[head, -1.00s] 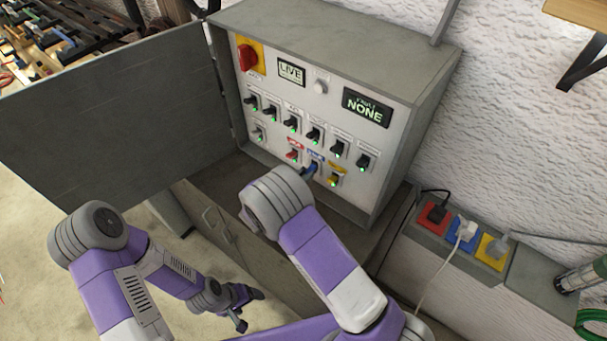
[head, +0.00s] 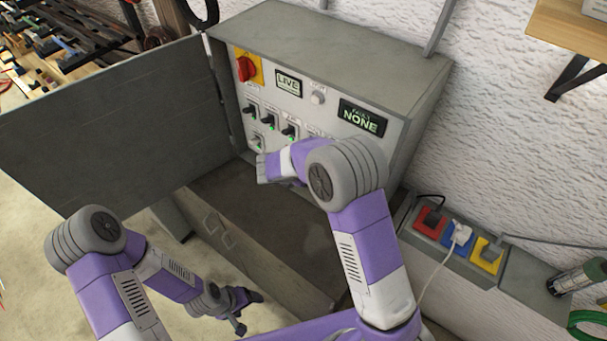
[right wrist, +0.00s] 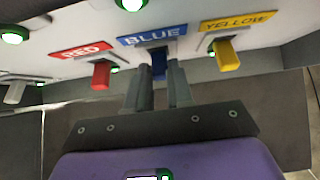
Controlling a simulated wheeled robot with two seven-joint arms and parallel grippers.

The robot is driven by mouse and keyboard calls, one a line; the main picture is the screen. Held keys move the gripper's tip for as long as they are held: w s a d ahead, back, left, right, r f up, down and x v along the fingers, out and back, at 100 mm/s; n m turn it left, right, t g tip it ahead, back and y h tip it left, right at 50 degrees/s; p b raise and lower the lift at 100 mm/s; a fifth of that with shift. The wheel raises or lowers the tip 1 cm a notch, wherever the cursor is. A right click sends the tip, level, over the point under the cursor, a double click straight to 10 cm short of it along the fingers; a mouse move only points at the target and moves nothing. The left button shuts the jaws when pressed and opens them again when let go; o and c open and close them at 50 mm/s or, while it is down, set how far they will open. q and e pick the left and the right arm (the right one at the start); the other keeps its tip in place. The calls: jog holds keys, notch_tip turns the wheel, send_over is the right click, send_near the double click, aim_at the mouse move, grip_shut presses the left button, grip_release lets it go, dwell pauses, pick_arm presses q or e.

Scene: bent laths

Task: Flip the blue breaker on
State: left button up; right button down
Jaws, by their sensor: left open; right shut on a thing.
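The blue breaker's lever (right wrist: 158,64) shows in the right wrist view under its BLUE label (right wrist: 153,36). My right gripper (right wrist: 157,84) has its two dark fingers closed on either side of this lever. In the head view the blue breaker and my right fingertips are hidden behind my right arm. The blue breaker's lamp cannot be made out. My left gripper (head: 247,312) is open and empty, low in front of the cabinet and away from the panel.
The red breaker (right wrist: 101,75) and yellow breaker (right wrist: 226,54) flank the blue one closely, each beside a green lamp. The grey cabinet (head: 330,40) has its door (head: 110,120) open to the left. The displays read LIVE (head: 288,84) and NONE (head: 362,118). Coloured sockets (head: 458,236) sit at right.

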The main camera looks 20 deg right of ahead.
dwell(0.4)
jog(key=c, duration=1)
grip_release()
jog(key=v, duration=0.7)
jog(key=shift+r+b, duration=0.35)
jog(key=shift+b, duration=0.1)
